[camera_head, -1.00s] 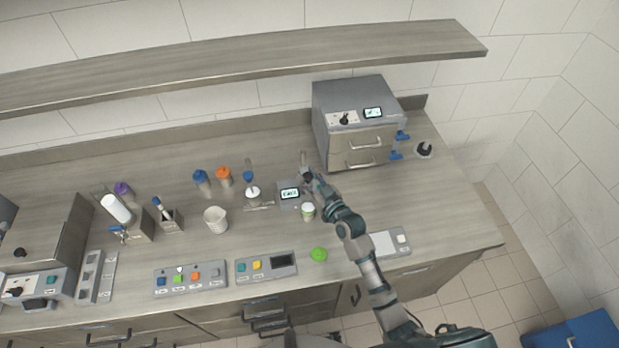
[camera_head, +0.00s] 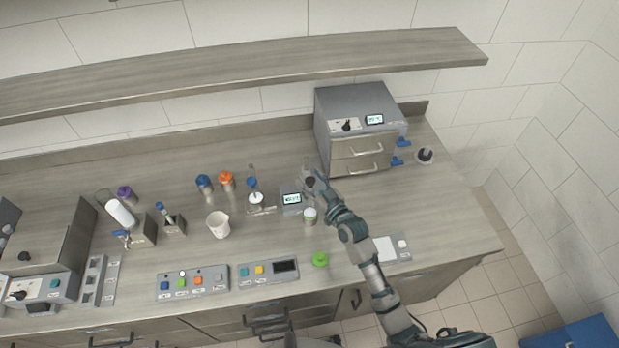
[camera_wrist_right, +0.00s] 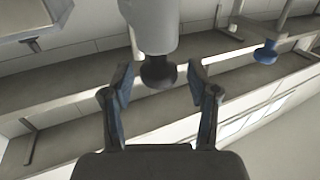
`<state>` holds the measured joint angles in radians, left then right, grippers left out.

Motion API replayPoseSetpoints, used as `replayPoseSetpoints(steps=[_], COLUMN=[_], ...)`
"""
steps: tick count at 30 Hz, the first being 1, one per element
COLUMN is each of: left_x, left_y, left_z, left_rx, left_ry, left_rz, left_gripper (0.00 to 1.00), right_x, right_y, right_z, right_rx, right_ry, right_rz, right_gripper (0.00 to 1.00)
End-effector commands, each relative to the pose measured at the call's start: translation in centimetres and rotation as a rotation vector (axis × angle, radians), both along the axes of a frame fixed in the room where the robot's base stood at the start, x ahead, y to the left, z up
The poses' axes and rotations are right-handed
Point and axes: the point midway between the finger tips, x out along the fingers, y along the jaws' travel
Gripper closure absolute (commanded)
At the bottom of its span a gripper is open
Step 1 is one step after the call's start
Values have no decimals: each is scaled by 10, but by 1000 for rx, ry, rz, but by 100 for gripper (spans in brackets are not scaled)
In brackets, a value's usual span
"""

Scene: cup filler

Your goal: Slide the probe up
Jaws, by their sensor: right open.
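My right gripper (camera_head: 311,180) is just behind the small meter with a lit screen (camera_head: 291,198) in the head view. In the right wrist view the gripper (camera_wrist_right: 160,82) is open, its two blue-padded fingers standing apart. A grey cylinder with a dark round knob, which looks like the probe (camera_wrist_right: 157,70), is between the fingertips, with a gap visible on each side. In the head view the arm and gripper largely hide it. A small cup with a light top (camera_head: 310,215) stands in front of the meter. My left gripper is not in view.
A grey oven-like box (camera_head: 357,120) with drawers stands behind the gripper. Blue and orange-capped bottles (camera_head: 227,180) and a white beaker (camera_head: 218,225) are to the left. Button panels (camera_head: 192,283) and a green-topped item (camera_head: 320,259) lie near the front edge.

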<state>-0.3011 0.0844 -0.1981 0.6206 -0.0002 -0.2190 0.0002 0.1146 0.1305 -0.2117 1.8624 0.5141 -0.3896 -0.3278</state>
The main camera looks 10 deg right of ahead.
Motion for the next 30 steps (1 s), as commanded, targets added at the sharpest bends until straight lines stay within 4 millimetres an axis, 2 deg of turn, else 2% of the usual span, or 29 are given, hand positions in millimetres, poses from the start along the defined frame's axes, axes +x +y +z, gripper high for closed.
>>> replayPoseSetpoints(steps=[12, 15, 21, 30], left_x=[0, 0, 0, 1], left_y=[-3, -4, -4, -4], left_z=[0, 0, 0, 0], left_rx=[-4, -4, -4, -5], left_ry=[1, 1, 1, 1], left_rz=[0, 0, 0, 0], left_gripper=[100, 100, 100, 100], right_x=[-77, -91, -103, -104], right_y=[-31, -37, -42, -42], right_z=[-2, -2, -1, -1], right_rx=[-3, -2, -1, 0], right_ry=[2, 1, 0, 0], right_rz=[1, -1, 0, 0], right_gripper=[40, 40, 40, 40])
